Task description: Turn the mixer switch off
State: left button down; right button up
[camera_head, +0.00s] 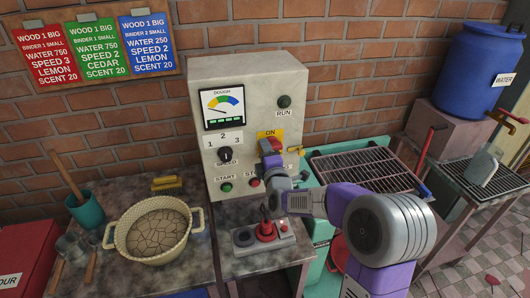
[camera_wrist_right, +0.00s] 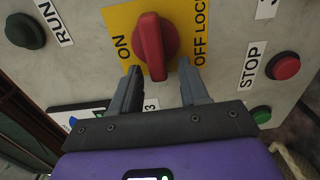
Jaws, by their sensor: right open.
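The mixer's control panel (camera_head: 246,110) is a pale upright box against the brick wall. Its red rotary switch (camera_wrist_right: 153,45) sits on a yellow plate (camera_wrist_right: 121,19) marked ON on one side and OFF LOCK on the other. In the wrist view the switch handle stands nearly upright, between the two labels. The head view shows the switch (camera_head: 276,143) partly covered by my right gripper (camera_head: 268,153). My right gripper (camera_wrist_right: 161,84) is open, its fingers on either side of the handle's lower end, with gaps visible. My left gripper is not in view.
A bowl of dough (camera_head: 158,232) stands left.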

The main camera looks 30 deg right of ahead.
jog(key=v, duration=0.7)
jog(key=shift+s, duration=0.3)
dwell(0.3)
